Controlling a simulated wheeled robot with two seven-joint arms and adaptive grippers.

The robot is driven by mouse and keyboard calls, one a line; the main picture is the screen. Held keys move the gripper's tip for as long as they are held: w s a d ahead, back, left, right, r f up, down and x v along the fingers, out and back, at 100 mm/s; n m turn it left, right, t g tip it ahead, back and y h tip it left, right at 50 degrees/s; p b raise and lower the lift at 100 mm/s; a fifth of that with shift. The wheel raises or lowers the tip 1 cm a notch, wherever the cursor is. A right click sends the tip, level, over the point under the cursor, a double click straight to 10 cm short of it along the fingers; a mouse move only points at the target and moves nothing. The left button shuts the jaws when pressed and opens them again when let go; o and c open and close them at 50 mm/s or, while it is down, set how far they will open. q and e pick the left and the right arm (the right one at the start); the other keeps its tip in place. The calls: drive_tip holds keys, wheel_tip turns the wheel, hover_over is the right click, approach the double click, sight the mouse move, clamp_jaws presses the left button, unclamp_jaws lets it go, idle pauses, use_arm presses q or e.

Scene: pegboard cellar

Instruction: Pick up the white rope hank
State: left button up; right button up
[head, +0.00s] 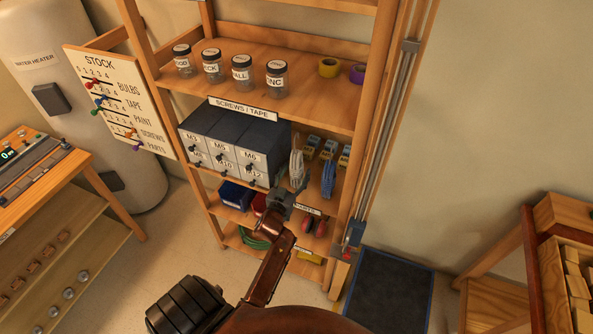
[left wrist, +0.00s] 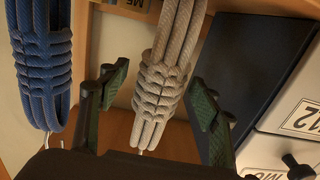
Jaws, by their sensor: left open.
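The white rope hank (head: 297,167) hangs on the shelf unit, just right of the grey drawers. In the left wrist view it is a pale bundle (left wrist: 163,78) with a wrapped middle and loops above and below, hanging upright from a hook. My left gripper (head: 285,198) is open in front of the hank's lower part. In the left wrist view its two fingers (left wrist: 159,90) stand apart on either side of the wrapped middle, with a gap showing on both sides. My right gripper is not in view.
A blue rope hank (head: 328,178) hangs close to the right of the white one, seen left in the wrist view (left wrist: 42,65). Grey labelled drawers (head: 225,142) stand close on the left. A shelf board (head: 330,112) runs above. Jars (head: 241,75) stand on it.

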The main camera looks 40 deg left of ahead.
use_arm(q)
drive_tip(key=shift+w+a+f, duration=0.1)
drive_tip(key=shift+w+a, duration=0.1)
drive_tip(key=shift+w, duration=0.25)
drive_tip(key=c, duration=1.5)
